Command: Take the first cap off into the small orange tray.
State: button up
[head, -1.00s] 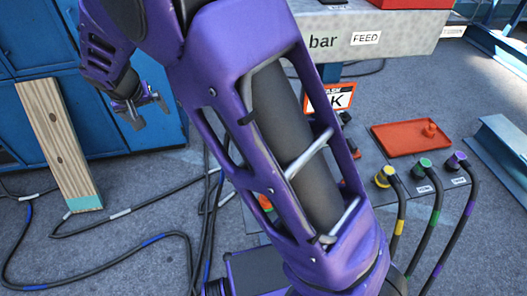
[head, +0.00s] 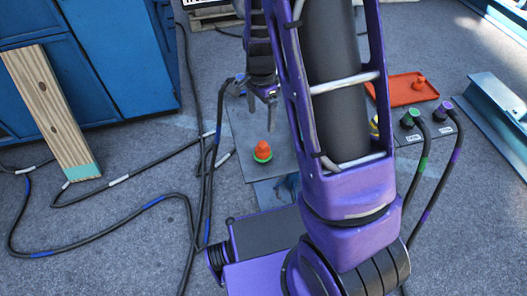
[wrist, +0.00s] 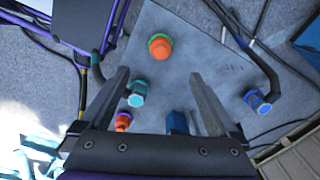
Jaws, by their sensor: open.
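An orange cap (head: 263,148) stands upright on a green ring on the grey panel; it also shows in the wrist view (wrist: 160,48). My gripper (head: 262,101) is open and empty, above the panel and beyond the green-ringed cap in the head view. In the wrist view my gripper (wrist: 158,74) has that cap ahead of its fingertips, apart from them. The small orange tray (head: 397,97) lies at the right, partly behind my arm, with an orange piece (head: 419,83) in it.
Green (head: 409,117) and purple (head: 444,109) cable plugs stand right of my arm; a yellow one is mostly hidden. The wrist view shows teal (wrist: 137,93) and blue (wrist: 257,100) plugs. Loose cables lie left of the panel (head: 240,125). A wooden plank (head: 48,110) leans on blue cabinets.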

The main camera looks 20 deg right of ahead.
aim_at(262, 144)
notch_tip(262, 144, down, 10)
jog(key=shift+b, duration=0.85)
jog(key=f, duration=0.2)
jog(key=f+b, duration=0.1)
jog(key=f, duration=0.2)
jog(key=shift+w+d+f, duration=0.15)
jog(key=shift+w+d, duration=0.05)
grip_shut()
